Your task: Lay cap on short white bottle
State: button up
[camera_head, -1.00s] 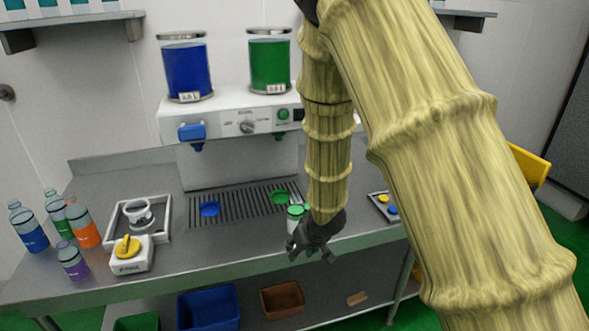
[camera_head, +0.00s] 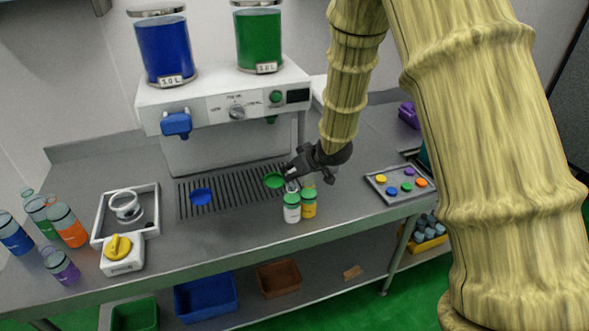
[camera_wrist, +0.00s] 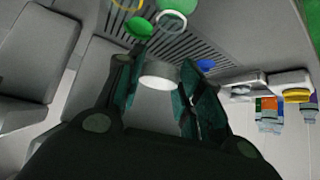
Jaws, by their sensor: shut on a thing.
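The short white bottle (camera_head: 291,213) has a white lower part and a green top, and stands upright at the front of the counter. My gripper (camera_head: 289,176) is just above and behind it in the head view, tilted to the left. In the wrist view my gripper (camera_wrist: 158,95) is shut on a pale, round-ended piece (camera_wrist: 158,74), which seems to be the cap. In the head view the piece is small and partly hidden by the fingers. Whether it touches the bottle cannot be told.
A short yellow bottle (camera_head: 309,208) with a green top stands right beside the white one. Behind is the drip grate (camera_head: 235,193) with blue and green discs, under the dispenser (camera_head: 225,105). A tray (camera_head: 378,190) of coloured discs lies right. Tall bottles (camera_head: 68,226) stand left.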

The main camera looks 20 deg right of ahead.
aim_at(291, 184)
jog(key=shift+f+b, duration=1.7)
jog(key=shift+f, duration=0.25)
jog(key=shift+f, duration=0.25)
jog(key=shift+f, duration=0.3)
jog(key=shift+s+f, duration=0.1)
jog(key=shift+c, duration=0.2)
jog(key=o, duration=0.9)
jog(key=shift+c, duration=0.2)
jog(key=v, duration=1.2)
